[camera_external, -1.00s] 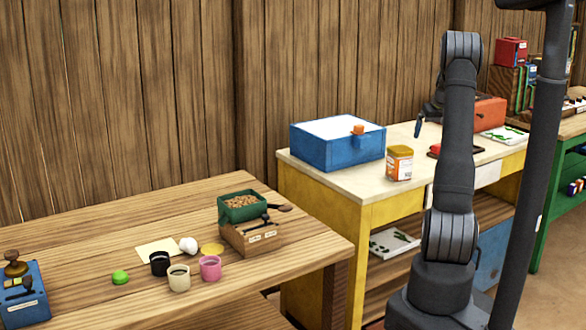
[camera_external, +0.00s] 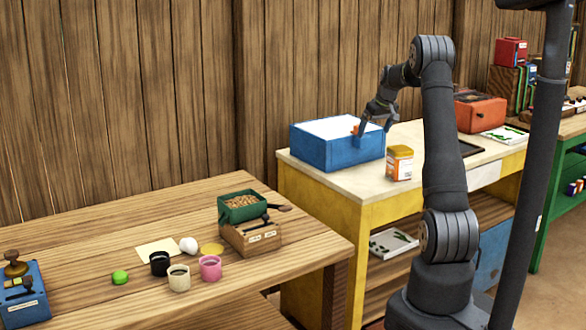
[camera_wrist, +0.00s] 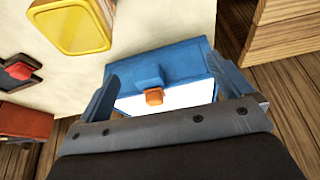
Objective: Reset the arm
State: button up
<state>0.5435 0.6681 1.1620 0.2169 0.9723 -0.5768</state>
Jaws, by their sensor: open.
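My gripper (camera_external: 374,124) is at the right end of the blue box (camera_external: 322,152), near its orange knob (camera_external: 356,130). The box has a white top and stands on the cream-topped yellow table. In the wrist view my gripper (camera_wrist: 165,88) has its two blue fingers spread wide, with nothing held between them. The blue box (camera_wrist: 188,62) and the orange knob (camera_wrist: 153,97) show between and beyond the fingers. I cannot tell whether a finger touches the box.
An orange-and-white tin (camera_external: 399,163) stands right of the box; its yellow-rimmed end shows in the wrist view (camera_wrist: 72,28). A red-orange box (camera_external: 479,112) is further right. The wooden table (camera_external: 90,228) holds cups and a green-topped grinder-like box (camera_external: 240,206).

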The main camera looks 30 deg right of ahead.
jog(key=w+a+n+y, duration=0.1)
jog(key=w+a, duration=0.3)
jog(key=a, duration=1)
jog(key=w+a+f+n+y, duration=0.1)
jog(key=w+a+n, duration=0.3)
jog(key=a, duration=1)
jog(key=w+a+n+g+y, duration=0.1)
jog(key=w+a+n, duration=0.2)
jog(key=a, duration=1.1)
jog(key=shift+w+a+f, duration=0.35)
jog(key=shift+w+f, duration=0.05)
jog(key=shift+w, duration=0.4)
